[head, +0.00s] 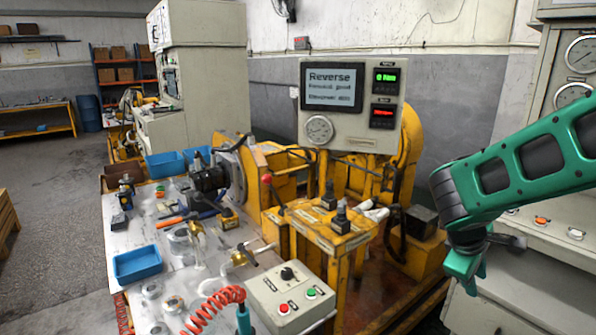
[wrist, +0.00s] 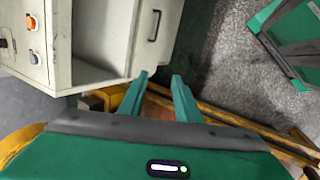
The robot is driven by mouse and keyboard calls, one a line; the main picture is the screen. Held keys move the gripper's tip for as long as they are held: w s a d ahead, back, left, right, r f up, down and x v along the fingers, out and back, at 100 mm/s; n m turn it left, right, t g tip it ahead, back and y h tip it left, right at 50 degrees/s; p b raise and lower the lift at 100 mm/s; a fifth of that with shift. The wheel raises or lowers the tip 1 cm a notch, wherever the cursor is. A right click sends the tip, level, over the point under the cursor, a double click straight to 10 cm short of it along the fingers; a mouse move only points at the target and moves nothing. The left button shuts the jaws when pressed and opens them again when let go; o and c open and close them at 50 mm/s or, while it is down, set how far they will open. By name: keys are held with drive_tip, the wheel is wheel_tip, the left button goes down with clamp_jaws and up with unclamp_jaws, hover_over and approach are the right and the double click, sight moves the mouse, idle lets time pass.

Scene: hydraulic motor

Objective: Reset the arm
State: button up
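My arm reaches in from the right side of the head view. My gripper (head: 470,280) hangs down at its end, in front of the grey cabinet at the right. In the wrist view my gripper (wrist: 160,76) shows its two green fingers apart, with nothing between them. The fingertips are clear of the cabinet (wrist: 100,35) and the floor behind them.
The yellow test rig (head: 330,230) stands left of my gripper, with a display panel (head: 352,105) reading "Reverse". A worktable (head: 130,215) holds a motor (head: 208,180), a blue tray (head: 137,264) and a button box (head: 290,297). Open floor (head: 50,200) lies at the left.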

drive_tip(key=s+r+m+g+y, duration=0.2)
drive_tip(key=s+m+y, duration=0.3)
drive_tip(key=s+m, duration=0.9)
drive_tip(key=s, duration=0.9)
drive_tip(key=shift+s+d+r+g+y, duration=0.3)
drive_tip(key=shift+s+r+y, duration=0.05)
drive_tip(key=shift+s+y, duration=0.05)
drive_tip(key=shift+w+f, duration=0.25)
drive_tip(key=shift+w, duration=0.4)
drive_tip(key=shift+o, duration=0.2)
